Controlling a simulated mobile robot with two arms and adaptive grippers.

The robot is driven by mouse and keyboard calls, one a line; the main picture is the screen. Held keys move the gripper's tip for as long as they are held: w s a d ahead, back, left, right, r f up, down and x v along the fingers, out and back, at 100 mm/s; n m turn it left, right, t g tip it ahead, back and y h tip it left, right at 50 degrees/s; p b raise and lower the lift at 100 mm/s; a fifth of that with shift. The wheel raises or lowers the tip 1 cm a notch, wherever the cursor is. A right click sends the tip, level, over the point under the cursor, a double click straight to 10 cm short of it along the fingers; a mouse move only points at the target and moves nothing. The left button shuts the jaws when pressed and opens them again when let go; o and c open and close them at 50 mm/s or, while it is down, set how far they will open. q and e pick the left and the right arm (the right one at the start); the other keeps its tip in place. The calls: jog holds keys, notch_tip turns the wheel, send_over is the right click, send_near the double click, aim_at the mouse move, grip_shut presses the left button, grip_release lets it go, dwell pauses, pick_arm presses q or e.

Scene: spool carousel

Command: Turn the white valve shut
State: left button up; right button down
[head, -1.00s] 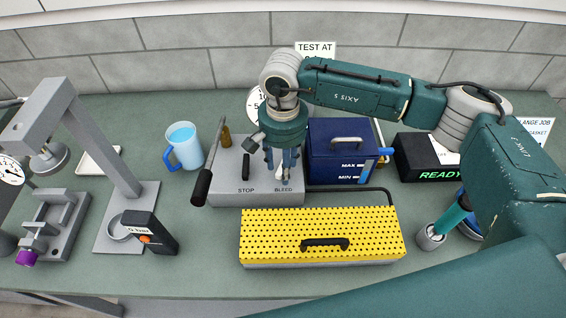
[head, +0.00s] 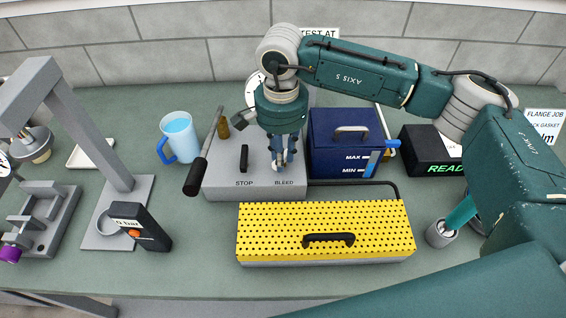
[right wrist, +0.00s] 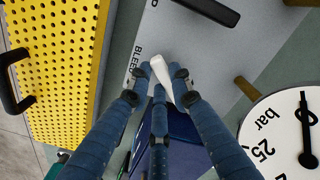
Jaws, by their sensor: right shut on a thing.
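The white valve handle (right wrist: 160,68) stands at the BLEED label on the grey panel box (head: 225,190). In the right wrist view it lies roughly crosswise to the black STOP lever (right wrist: 212,10). My right gripper (head: 281,165) reaches down onto the BLEED side of the box. Its blue fingers (right wrist: 162,88) are shut on the white handle, with fingertips on both sides of it. In the head view the fingers hide most of the handle. My left gripper is not in view.
A yellow perforated box (head: 325,222) stands in front of the panel. A dark blue box (head: 345,140) stands close to its right. A black-handled lever (head: 197,175) sticks out at the left, near a blue mug (head: 178,138). A pressure gauge (right wrist: 285,130) stands behind.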

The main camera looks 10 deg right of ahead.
jog(key=m+b, duration=0.1)
jog(key=b, duration=0.1)
jog(key=m+b, duration=0.4)
jog(key=shift+w+a+f, duration=0.15)
jog(key=shift+w+a, duration=0.15)
jog(key=shift+w, duration=0.05)
jog(key=m+b, duration=0.1)
jog(key=m, duration=0.1)
jog(key=m+b, duration=0.1)
jog(key=shift+w+r+m+b, duration=0.2)
jog(key=shift+m+b, duration=0.15)
jog(key=shift+m, duration=0.05)
jog(key=shift+a+r+m, duration=0.1)
jog(key=shift+m, duration=0.4)
jog(key=shift+w+b, duration=0.1)
jog(key=shift+b, duration=0.2)
jog(key=c, duration=1.5)
grip_release()
jog(key=shift+c, duration=0.2)
notch_tip(320, 180, up, 12)
